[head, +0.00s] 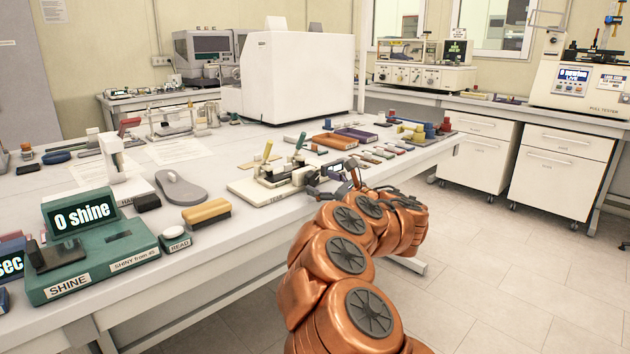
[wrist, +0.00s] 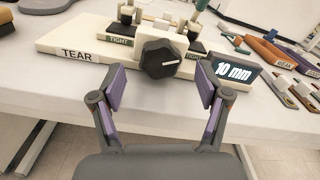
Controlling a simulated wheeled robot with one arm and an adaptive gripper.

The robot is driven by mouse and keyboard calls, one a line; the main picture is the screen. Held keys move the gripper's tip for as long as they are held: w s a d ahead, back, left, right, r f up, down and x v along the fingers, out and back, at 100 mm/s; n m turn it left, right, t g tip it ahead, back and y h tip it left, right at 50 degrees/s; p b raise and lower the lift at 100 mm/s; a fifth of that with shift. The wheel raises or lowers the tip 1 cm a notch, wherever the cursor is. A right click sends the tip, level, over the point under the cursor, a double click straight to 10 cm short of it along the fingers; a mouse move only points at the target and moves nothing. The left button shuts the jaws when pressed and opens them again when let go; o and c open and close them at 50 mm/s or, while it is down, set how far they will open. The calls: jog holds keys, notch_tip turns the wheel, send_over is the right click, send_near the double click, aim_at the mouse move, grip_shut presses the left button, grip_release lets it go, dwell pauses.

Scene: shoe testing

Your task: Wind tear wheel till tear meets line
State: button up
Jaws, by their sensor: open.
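The tear tester is a cream base (wrist: 57,38) marked TEAR, near the table's front edge; it also shows in the head view (head: 258,192). Its black many-sided wheel (wrist: 160,58), with a pale pointer mark, faces me at the front. A display (wrist: 233,72) to its right reads 10 mm. Two clamps marked TIGHT stand behind the wheel. My gripper (wrist: 162,88) is open and empty, its fingers either side of the wheel and short of it, apart from it as far as I can tell. The tear and the line cannot be made out.
In the head view, a brush (head: 207,213), a grey sole (head: 181,188) and the green SHINE box (head: 95,262) stand left of the tester. Floor in front of the table is clear.

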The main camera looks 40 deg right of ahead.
aim_at(314, 180)
jog(key=shift+w, duration=1.6)
jog(key=c, duration=1.1)
